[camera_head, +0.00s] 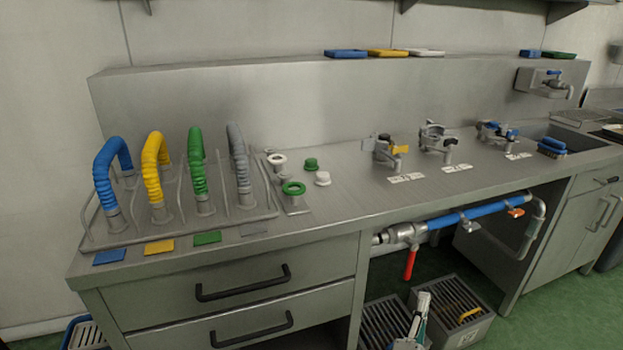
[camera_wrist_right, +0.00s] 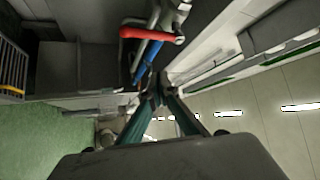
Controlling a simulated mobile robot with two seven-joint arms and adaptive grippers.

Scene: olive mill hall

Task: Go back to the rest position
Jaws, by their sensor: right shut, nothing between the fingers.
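My right gripper (camera_head: 424,297) shows at the bottom of the head view, in front of the open space under the steel counter (camera_head: 340,190). It stands before the grey slatted crates and touches nothing that I can make out. In the right wrist view its fingers (camera_wrist_right: 158,84) meet at the tips, shut and empty. My left gripper is not in view.
A pipe with a blue section (camera_head: 480,215) and a red lever (camera_head: 410,264) runs under the counter; the lever also shows in the wrist view (camera_wrist_right: 150,34). Slatted crates (camera_head: 483,330) stand below. Drawers with black handles (camera_head: 243,283) are left of the gripper. Coloured hoses (camera_head: 195,165) stand on top.

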